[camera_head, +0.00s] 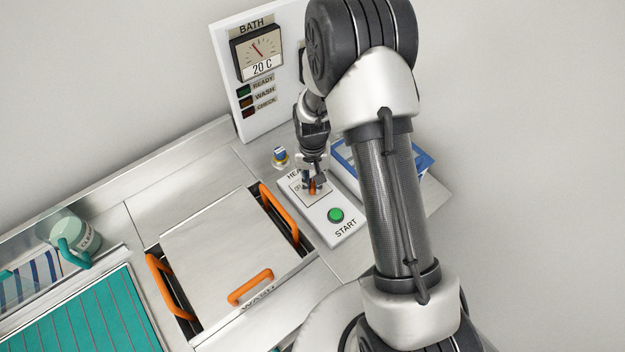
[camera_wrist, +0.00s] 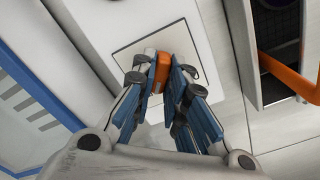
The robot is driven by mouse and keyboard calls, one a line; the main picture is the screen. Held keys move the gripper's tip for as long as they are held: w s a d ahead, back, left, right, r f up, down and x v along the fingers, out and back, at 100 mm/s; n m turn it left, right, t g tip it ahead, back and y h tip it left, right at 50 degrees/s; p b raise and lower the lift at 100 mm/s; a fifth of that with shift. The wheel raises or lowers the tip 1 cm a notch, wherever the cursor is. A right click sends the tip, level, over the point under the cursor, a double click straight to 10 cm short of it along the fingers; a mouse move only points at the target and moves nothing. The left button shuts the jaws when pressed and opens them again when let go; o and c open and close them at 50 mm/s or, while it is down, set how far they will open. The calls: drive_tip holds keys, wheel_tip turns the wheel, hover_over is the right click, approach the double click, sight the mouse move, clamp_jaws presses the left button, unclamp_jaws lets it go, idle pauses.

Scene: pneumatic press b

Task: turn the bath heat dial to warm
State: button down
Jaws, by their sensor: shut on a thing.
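The bath heat dial (camera_head: 312,187) is a small orange knob on a white control box (camera_head: 325,232) with a green START button (camera_head: 336,215). My gripper (camera_head: 311,180) points down over the dial from above. In the wrist view my gripper (camera_wrist: 163,88) has its blue-padded fingers shut on the orange dial (camera_wrist: 160,65). The fingers hide part of the dial, and its setting marks cannot be read, apart from part of a word near its left side in the head view. The gauge panel (camera_head: 258,52) marked BATH reads 20 C.
A steel lid with orange handles (camera_head: 252,286) covers the wash bath left of the control box. A blue-edged tray (camera_head: 424,163) lies close on the box's right. A small blue-topped item (camera_head: 280,154) stands behind it. My arm hides part of the right side.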

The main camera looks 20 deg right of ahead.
sight(313, 183)
drive_tip(key=shift+m, duration=0.5)
drive_tip(key=c, duration=1.6)
unclamp_jaws()
wheel_tip(313, 183, up, 12)
